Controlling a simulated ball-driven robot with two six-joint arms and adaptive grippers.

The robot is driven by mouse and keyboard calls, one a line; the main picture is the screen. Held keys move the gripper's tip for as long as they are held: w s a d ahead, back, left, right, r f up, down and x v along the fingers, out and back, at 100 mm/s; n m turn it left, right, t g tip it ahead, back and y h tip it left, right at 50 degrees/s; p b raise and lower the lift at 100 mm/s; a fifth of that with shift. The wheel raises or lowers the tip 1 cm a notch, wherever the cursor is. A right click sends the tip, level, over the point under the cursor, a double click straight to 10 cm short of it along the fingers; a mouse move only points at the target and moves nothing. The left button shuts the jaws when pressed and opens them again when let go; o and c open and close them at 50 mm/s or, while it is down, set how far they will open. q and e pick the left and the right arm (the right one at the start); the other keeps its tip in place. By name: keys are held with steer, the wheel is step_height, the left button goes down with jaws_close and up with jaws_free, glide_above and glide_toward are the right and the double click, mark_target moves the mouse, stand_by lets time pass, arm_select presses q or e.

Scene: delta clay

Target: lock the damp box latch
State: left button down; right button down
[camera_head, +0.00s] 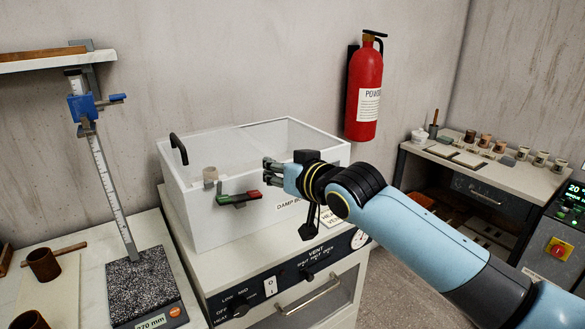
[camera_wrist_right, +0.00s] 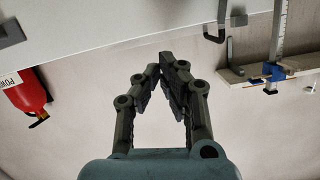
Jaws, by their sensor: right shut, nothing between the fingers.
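The white damp box (camera_head: 215,226) sits on the counter, with its label partly hidden by my right arm. Its latch (camera_head: 238,198), with a green end at left and a red end at right, lies nearly level on the front face. My right gripper (camera_head: 268,172) is shut and empty, in front of the box and above and right of the latch's red end. I cannot tell if it touches the box. In the right wrist view the fingertips (camera_wrist_right: 172,62) meet, and the latch does not show. My left gripper is not in view.
A black handle (camera_head: 178,148) stands up at the box's left side. A height gauge (camera_head: 105,180) stands left of the box. A red fire extinguisher (camera_head: 364,90) hangs on the wall behind. A cabinet with knobs (camera_head: 309,272) is below the box.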

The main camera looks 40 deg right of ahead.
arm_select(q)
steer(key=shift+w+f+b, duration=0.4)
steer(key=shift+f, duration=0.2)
arm_select(e)
steer(key=v, duration=0.6)
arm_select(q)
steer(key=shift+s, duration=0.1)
arm_select(e)
steer(key=shift+a, duration=0.1)
